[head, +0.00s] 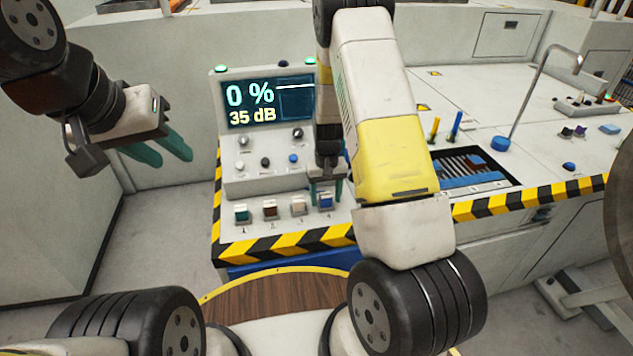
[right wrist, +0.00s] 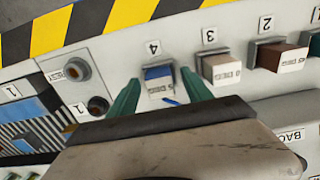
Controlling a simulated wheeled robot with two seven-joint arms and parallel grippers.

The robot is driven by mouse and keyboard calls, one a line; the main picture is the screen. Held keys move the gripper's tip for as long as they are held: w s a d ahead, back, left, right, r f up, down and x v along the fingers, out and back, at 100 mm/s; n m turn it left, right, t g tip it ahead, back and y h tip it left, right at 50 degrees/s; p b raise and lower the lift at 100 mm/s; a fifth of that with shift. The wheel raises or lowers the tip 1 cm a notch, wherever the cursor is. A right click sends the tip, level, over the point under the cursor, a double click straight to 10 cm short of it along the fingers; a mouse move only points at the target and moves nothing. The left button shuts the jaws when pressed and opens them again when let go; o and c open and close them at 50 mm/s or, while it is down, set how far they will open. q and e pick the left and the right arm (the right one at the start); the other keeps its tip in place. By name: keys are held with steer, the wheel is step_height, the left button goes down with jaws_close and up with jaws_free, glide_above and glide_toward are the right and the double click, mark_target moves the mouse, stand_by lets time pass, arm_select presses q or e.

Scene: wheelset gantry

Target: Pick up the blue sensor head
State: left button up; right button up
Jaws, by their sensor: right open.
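The blue sensor head (head: 325,203) sits in the rightmost place of the row on the front of the console. In the right wrist view the blue sensor head (right wrist: 158,73) is below the label 4, with a white front. My right gripper (head: 326,187) is open, its green fingers on either side of the blue head. In the right wrist view, my right gripper (right wrist: 160,82) shows a gap between each finger and the head. My left gripper (head: 172,155) hangs empty left of the console, its fingers apart.
Beside the blue head stand a pinkish head (head: 298,207), a brown head (head: 270,210) and a green head (head: 241,214). The console screen (head: 265,105) reads 0 % and 35 dB. Knobs stand below it. A slotted tray (head: 470,168) lies to the right.

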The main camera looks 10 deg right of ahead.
jaws_close()
steer(key=shift+r, duration=0.1)
